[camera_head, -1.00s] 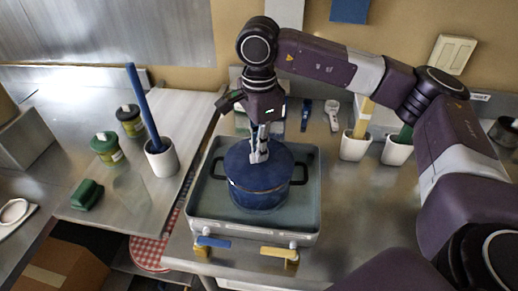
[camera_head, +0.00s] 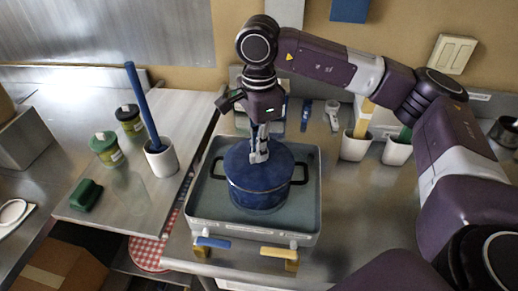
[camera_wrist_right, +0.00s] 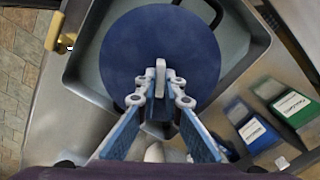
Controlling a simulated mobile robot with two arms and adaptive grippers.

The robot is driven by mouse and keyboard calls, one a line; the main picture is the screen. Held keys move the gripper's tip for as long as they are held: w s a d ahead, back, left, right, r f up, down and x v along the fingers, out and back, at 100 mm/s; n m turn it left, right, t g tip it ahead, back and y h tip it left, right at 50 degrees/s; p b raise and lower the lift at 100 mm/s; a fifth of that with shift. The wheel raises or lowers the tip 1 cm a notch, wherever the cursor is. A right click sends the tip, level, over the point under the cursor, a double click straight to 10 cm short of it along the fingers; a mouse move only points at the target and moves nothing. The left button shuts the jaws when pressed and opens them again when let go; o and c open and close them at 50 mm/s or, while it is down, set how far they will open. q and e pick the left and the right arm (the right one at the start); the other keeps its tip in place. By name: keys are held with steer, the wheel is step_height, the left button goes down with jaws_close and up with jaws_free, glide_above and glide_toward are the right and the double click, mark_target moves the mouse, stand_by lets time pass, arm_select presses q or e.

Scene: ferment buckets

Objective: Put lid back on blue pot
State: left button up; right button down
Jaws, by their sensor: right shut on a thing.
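The blue pot (camera_head: 262,197), with black side handles, stands in a grey basin (camera_head: 312,222). Its round blue lid (camera_head: 238,162) lies over the pot's top and looks about level; I cannot tell whether it is fully seated. In the right wrist view the lid (camera_wrist_right: 155,35) fills the middle and hides most of the pot. My right gripper (camera_head: 259,156) points down at the lid's centre, shut on its handle, which the fingers mostly hide. The fingertips (camera_wrist_right: 160,88) meet over the lid in the right wrist view. My left gripper is not in view.
Blue (camera_head: 213,242) and yellow (camera_head: 279,252) valve levers stick out at the basin's front. White holders (camera_head: 355,147) stand at right.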

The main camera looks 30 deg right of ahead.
steer(key=c, duration=2)
jaws_free()
steer(key=shift+o, duration=0.5)
steer(key=o, duration=0.4)
steer(key=shift+r, duration=0.1)
steer(key=shift+r+p, duration=2)
steer(key=shift+r, duration=1.4)
